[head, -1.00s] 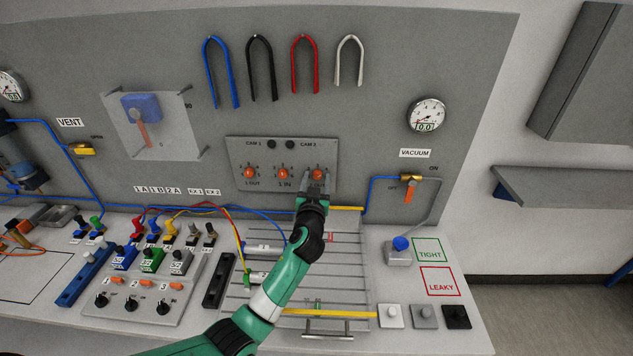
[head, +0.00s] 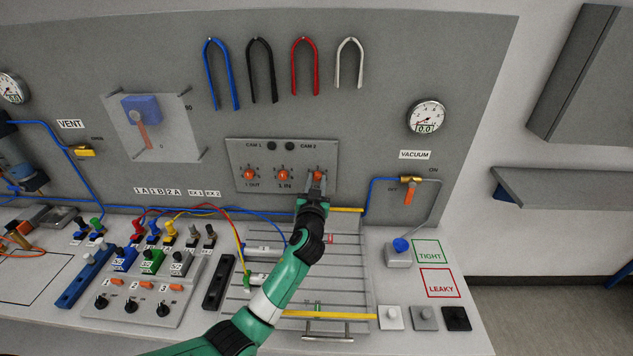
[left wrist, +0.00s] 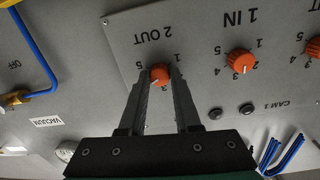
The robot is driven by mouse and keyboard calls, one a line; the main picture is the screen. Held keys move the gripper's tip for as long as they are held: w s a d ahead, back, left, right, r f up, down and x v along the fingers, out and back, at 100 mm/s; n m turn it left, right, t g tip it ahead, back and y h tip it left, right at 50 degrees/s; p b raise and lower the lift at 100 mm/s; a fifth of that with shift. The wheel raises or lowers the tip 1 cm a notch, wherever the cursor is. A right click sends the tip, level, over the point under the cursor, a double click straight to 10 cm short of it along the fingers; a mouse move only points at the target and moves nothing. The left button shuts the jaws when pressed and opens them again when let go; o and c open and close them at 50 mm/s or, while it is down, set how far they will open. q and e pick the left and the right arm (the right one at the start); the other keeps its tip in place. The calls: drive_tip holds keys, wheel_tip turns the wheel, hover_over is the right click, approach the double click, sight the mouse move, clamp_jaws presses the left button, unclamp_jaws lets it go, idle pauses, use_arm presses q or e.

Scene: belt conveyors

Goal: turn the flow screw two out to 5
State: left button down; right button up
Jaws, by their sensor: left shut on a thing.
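The flow screw two out is an orange knob (head: 318,174) at the right of the small grey flow panel (head: 234,160). In the left wrist view, which shows the panel upside down, the knob (left wrist: 160,73) sits below the label 2 OUT, with a 1 to 5 scale around it. My left gripper (left wrist: 160,80) is shut on this knob, one finger on each side; it also shows in the head view (head: 318,186). The fingers cover part of the scale, and I cannot read the knob's setting for certain. My right gripper is not in view.
The 1 IN knob (head: 283,174) and 1 OUT knob (head: 250,173) stand left of the held knob. A vacuum valve (head: 411,180) and blue tube are to the right. Below is a slatted plate (head: 345,265) with yellow strips. Colored tubing hooks hang above.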

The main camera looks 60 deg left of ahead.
use_arm(q)
drive_tip(key=m+p, duration=0.1)
drive_tip(key=m, duration=0.5)
drive_tip(key=shift+r+p, duration=0.1)
drive_tip(key=shift+p, duration=0.3)
drive_tip(key=m+p, duration=0.1)
drive_tip(key=m, duration=0.4)
idle(0.3)
drive_tip(key=c, duration=0.6)
unclamp_jaws()
drive_tip(key=p+v, duration=0.2)
drive_tip(key=v, duration=0.9)
drive_tip(key=shift+d+r, duration=0.1)
drive_tip(key=shift+d, duration=0.25)
